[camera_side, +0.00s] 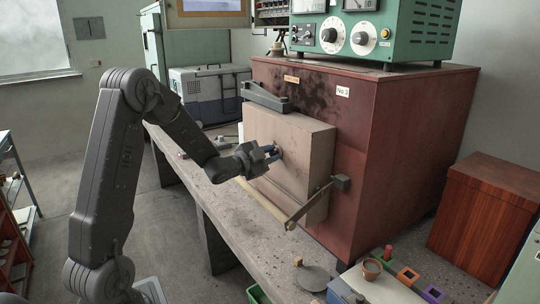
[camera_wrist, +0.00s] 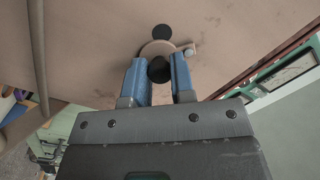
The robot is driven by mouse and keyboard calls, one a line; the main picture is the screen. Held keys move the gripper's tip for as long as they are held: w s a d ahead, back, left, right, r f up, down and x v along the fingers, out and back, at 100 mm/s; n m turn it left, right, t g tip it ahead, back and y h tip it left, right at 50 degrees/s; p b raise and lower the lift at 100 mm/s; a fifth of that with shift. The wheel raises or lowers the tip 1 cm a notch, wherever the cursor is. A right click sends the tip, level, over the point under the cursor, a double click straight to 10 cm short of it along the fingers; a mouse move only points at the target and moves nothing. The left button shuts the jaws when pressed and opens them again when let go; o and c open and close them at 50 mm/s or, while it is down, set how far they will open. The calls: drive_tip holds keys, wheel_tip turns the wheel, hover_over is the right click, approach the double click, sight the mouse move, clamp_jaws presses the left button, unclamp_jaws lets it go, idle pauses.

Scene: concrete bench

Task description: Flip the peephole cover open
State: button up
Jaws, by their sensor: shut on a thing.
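The peephole cover (camera_wrist: 152,48) is a small tan disc on the beige furnace door (camera_side: 300,140), with a pale pivot stud (camera_wrist: 190,50) at its right in the wrist view. A black round knob (camera_wrist: 160,70) sits between the blue fingers of my gripper (camera_wrist: 160,76), which is shut on it. My gripper (camera_side: 273,153) reaches the door face in the side view and mostly hides the cover there. A black round spot (camera_wrist: 161,30) shows just beyond the disc; it looks like the peephole, partly bare.
The door has a hinge arm (camera_side: 264,97) at its top and a latch bar with a handle (camera_side: 308,205) at lower right. The red-brown furnace body (camera_side: 400,140) stands behind. A bench (camera_side: 235,195) runs in front, with small parts and colored blocks (camera_side: 408,275) at lower right.

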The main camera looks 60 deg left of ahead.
clamp_jaws()
drive_tip(key=n, duration=0.2)
drive_tip(key=r+n, duration=0.1)
drive_tip(key=n, duration=0.1)
drive_tip(key=shift+d, duration=0.25)
drive_tip(key=n, duration=0.1)
drive_tip(key=r+n, duration=0.1)
drive_tip(key=n, duration=0.3)
drive_tip(key=shift+r+g, duration=0.25)
drive_tip(key=shift+g, duration=0.05)
drive_tip(key=shift+n, duration=0.3)
drive_tip(key=o, duration=0.7)
unclamp_jaws()
drive_tip(key=shift+c, duration=0.2)
